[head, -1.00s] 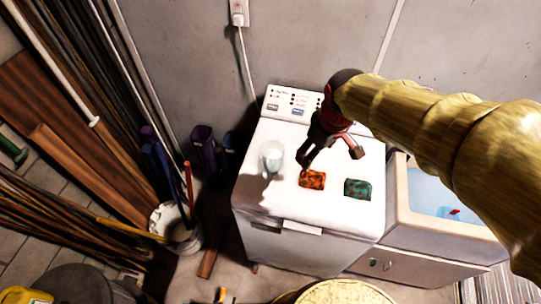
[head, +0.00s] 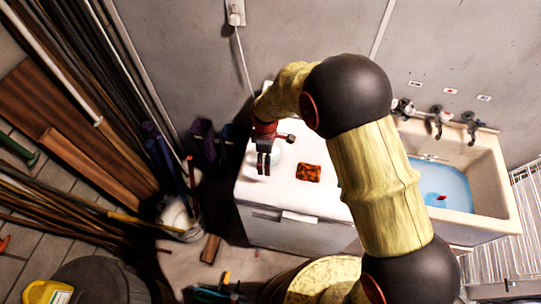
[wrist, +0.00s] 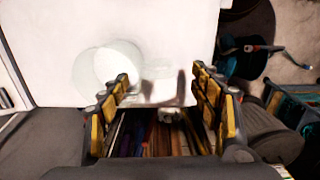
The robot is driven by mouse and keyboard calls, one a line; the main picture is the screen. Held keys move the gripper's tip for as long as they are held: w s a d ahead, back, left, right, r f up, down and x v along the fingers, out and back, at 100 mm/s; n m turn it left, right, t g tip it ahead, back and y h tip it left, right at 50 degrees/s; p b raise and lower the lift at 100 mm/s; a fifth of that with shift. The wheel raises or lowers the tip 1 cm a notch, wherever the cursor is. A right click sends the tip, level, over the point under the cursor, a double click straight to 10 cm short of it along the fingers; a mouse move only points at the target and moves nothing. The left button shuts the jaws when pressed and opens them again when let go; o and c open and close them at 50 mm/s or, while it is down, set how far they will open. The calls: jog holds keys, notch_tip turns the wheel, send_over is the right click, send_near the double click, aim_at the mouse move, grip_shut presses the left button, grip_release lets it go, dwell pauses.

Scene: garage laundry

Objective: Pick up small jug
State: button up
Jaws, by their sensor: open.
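The small jug is a pale, see-through vessel on the white washing machine top (head: 300,205). In the head view only part of the jug (head: 276,155) shows behind my gripper (head: 263,171). In the wrist view the jug (wrist: 88,68) is upper left of centre, just beyond the left finger, which overlaps its edge. My gripper (wrist: 163,84) is open, with nothing seen held between its fingers. The gap between the fingers does not line up with the jug's middle. I cannot tell whether a finger touches it.
An orange-and-black patterned block (head: 308,172) lies right of the jug. A sink with blue water (head: 447,188) stands at the right. A white bucket (head: 176,215) and leaning planks are at the left. The washer's front top is clear.

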jog(key=f, duration=0.5)
jog(key=shift+w+d+p, duration=0.25)
jog(key=shift+w+p, duration=0.05)
jog(key=shift+p, duration=0.05)
grip_shut()
dwell(0.7)
